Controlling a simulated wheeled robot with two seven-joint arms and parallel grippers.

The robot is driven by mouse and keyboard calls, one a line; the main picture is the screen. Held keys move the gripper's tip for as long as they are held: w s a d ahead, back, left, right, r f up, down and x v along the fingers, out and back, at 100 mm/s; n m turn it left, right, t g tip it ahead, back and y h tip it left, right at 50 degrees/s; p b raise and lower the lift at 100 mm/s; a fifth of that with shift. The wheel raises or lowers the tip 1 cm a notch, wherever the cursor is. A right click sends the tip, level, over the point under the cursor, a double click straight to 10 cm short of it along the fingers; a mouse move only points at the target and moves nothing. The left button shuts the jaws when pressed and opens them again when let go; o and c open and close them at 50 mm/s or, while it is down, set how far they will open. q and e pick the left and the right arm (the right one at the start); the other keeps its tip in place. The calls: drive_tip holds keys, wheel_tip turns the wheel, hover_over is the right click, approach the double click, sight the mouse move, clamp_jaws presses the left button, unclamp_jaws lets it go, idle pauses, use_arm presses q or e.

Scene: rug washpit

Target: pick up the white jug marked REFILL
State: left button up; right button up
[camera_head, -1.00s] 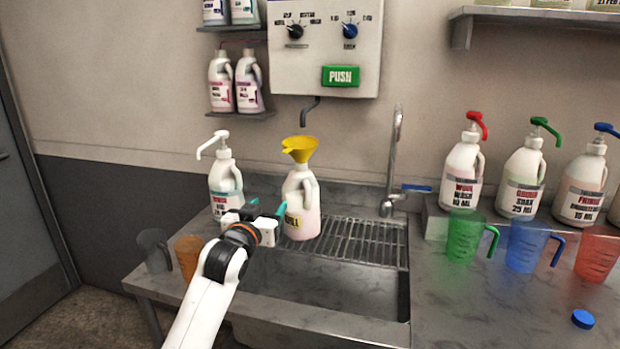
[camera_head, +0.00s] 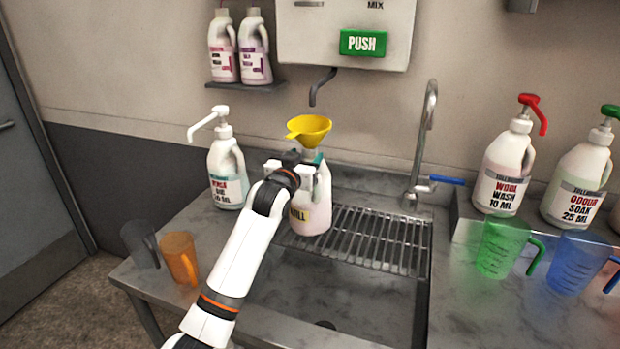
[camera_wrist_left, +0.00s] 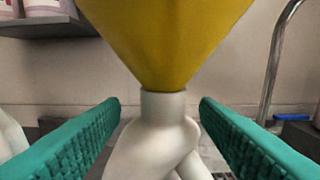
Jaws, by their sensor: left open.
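The white jug marked REFILL (camera_head: 313,213) stands upright on the drain rack, under the dispenser spout. Only the end of its yellow label shows in the head view. A yellow funnel (camera_head: 310,129) sits in its mouth. My left gripper (camera_head: 308,162) is at the jug's upper part and hides some of it. In the left wrist view the jug's neck (camera_wrist_left: 163,106) and handle lie between the open green fingers (camera_wrist_left: 160,125), with a gap on each side. The funnel (camera_wrist_left: 165,35) rises above the fingers there. My right gripper is not in view.
A white pump bottle (camera_head: 227,172) stands left of the jug. Grey (camera_head: 141,246) and orange (camera_head: 179,258) measuring cups are at the counter's left. The tap (camera_head: 424,140) rises right of the jug. The green PUSH button (camera_head: 363,43) is on the dispenser above.

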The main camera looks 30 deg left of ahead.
use_arm(q)
drive_tip(key=shift+w+a, duration=0.2)
drive_tip(key=shift+w, duration=0.45)
drive_tip(key=p+x, duration=0.1)
drive_tip(key=x, duration=0.2)
drive_tip(key=shift+w+d+r, duration=0.1)
drive_tip(key=shift+w, duration=0.1)
drive_tip(key=shift+w+p, duration=0.3)
drive_tip(key=shift+w, duration=0.15)
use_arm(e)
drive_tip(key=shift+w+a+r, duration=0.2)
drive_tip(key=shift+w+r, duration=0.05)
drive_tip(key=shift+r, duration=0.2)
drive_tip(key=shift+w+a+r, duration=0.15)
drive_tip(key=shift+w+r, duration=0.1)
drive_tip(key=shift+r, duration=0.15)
use_arm(q)
drive_tip(key=shift+s, duration=0.1)
drive_tip(key=shift+c, duration=1.1)
clamp_jaws()
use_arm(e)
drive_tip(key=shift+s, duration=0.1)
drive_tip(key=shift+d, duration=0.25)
